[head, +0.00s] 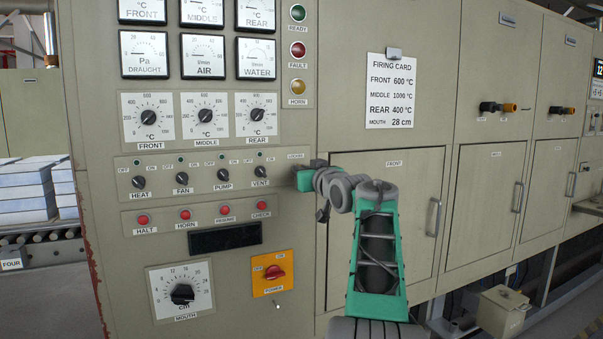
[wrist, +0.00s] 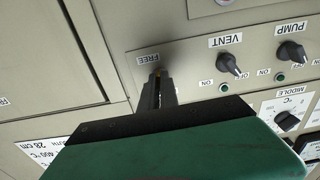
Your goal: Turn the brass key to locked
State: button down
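The brass key shows only as a small brownish-gold sliver (wrist: 157,74) in the wrist view, between my fingertips at the panel face. The label just beside it reads FREE and appears upside down there. My gripper (wrist: 158,88) has its dark fingers close together around the sliver, with only a narrow slot between them, and looks shut on the key. In the head view my gripper (head: 300,180) reaches the panel right of the VENT knob (head: 260,171), below a small label that seems to read LOCKED (head: 296,155). The gripper hides the key and lock there.
The HEAT, FAN and PUMP knobs (head: 223,174) line up left of my gripper. Red buttons (head: 225,210) sit below, then a red POWER switch (head: 274,273). The FRONT door (head: 420,185), with its handle, is behind my arm. A metal box (head: 503,312) stands low at right.

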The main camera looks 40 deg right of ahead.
jog(key=c, duration=1.6)
grip_release()
jog(key=b+v, duration=0.1)
jog(key=v, duration=0.6)
jog(key=shift+s+a, duration=0.15)
jog(key=shift+s, duration=0.25)
